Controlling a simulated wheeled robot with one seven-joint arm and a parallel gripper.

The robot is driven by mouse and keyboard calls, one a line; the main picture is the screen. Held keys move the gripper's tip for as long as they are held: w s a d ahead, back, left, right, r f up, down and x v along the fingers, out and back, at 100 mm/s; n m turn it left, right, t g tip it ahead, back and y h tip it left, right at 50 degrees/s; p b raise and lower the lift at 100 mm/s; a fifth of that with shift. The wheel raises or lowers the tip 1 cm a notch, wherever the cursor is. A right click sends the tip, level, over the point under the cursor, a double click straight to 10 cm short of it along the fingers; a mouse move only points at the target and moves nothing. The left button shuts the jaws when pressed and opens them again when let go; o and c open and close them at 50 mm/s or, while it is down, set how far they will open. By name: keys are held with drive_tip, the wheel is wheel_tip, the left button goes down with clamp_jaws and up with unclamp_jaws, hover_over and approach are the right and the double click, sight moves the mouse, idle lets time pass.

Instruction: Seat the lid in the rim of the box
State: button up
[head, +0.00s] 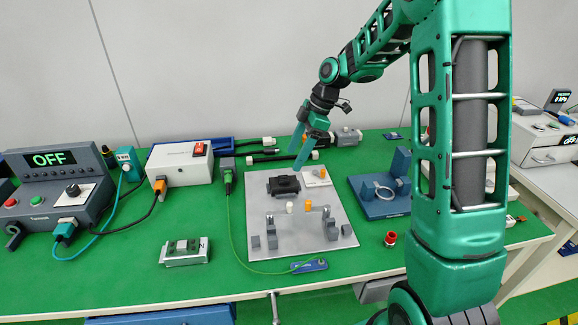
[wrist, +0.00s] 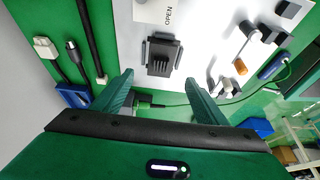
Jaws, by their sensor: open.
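A dark block (head: 284,185) lies on the pale grey board; in the wrist view this dark block (wrist: 163,58) shows a ribbed or slotted face and raised pieces along its sides. I cannot tell whether it is the lid, the box, or both together. My gripper (head: 294,162) is open and empty, above the back of the board and apart from the block. In the wrist view my gripper (wrist: 159,78) has its fingers spread, with the block beyond the gap between them. No separate lid and open rim can be made out.
The board (head: 262,225) also carries small grey blocks, a white knob and an orange knob (head: 307,205). A blue fixture (head: 375,205) stands right of it, a white box with a red switch (head: 178,165) left. A green cable (head: 235,240) runs along the board's left edge.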

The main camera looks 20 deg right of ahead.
drive_tip(key=shift+v, duration=1.25)
drive_tip(key=s+d+r+m+h, duration=0.1)
drive_tip(key=s+d+r+m, duration=0.1)
drive_tip(key=s+d+m, duration=0.45)
drive_tip(key=s+d+r+m+h, duration=0.15)
drive_tip(key=s+m, duration=0.25)
drive_tip(key=s, duration=0.6)
drive_tip(key=s+d+m+g+h, duration=0.1)
drive_tip(key=s+d+m+h, duration=0.1)
drive_tip(key=s+m, duration=0.9)
drive_tip(key=s+d, duration=0.1)
drive_tip(key=s, duration=0.9)
drive_tip(key=shift+d+f+m, duration=0.2)
drive_tip(key=shift+f+m, duration=0.15)
drive_tip(key=shift+f, duration=0.05)
